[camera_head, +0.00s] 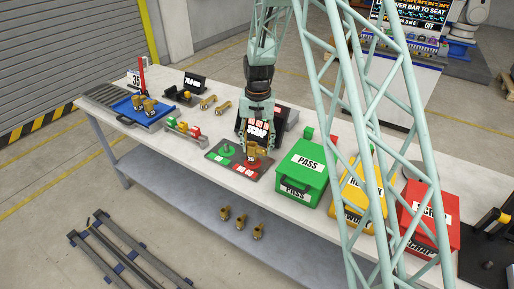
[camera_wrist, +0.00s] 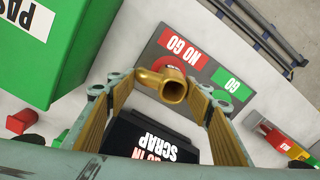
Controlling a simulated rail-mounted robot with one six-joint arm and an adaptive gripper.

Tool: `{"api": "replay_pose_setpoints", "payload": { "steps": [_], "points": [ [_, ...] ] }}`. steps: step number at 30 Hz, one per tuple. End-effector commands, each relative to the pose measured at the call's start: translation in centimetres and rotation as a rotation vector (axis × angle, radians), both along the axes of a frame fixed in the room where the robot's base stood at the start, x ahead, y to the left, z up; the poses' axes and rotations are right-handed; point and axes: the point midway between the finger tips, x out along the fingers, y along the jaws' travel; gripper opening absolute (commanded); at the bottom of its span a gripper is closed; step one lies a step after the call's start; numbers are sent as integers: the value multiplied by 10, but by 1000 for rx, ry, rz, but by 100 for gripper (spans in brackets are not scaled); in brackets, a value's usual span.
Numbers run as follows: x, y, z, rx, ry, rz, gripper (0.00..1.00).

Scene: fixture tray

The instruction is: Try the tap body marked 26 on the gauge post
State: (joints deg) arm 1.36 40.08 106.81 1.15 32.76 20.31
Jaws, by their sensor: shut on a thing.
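My gripper (camera_head: 257,143) is shut on a brass tap body (camera_head: 258,153), held at the red NO GO end of the gauge plate (camera_head: 240,172). In the wrist view the tap body (camera_wrist: 172,88) sits between the two fingertips, its round open mouth towards the camera. Part of the red NO GO post (camera_wrist: 173,63) shows just behind it. I cannot tell whether the body touches or sits on that post. The green GO post (camera_head: 227,150) stands bare to the left. No number is readable on the held body.
A black SCRAP sign (camera_head: 257,129) stands close behind my gripper. To the right are a green PASS box (camera_head: 302,168), a yellow box (camera_head: 350,196) and a red box (camera_head: 418,213).

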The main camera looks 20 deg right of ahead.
Motion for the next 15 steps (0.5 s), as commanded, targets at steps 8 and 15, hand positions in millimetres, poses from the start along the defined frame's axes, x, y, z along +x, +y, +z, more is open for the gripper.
{"api": "replay_pose_setpoints", "payload": {
  "steps": [8, 15],
  "points": [
    [1, 0, 11, 1, -1, 0, 27],
    [1, 0, 19, 0, -2, 0, 27]
  ]
}}
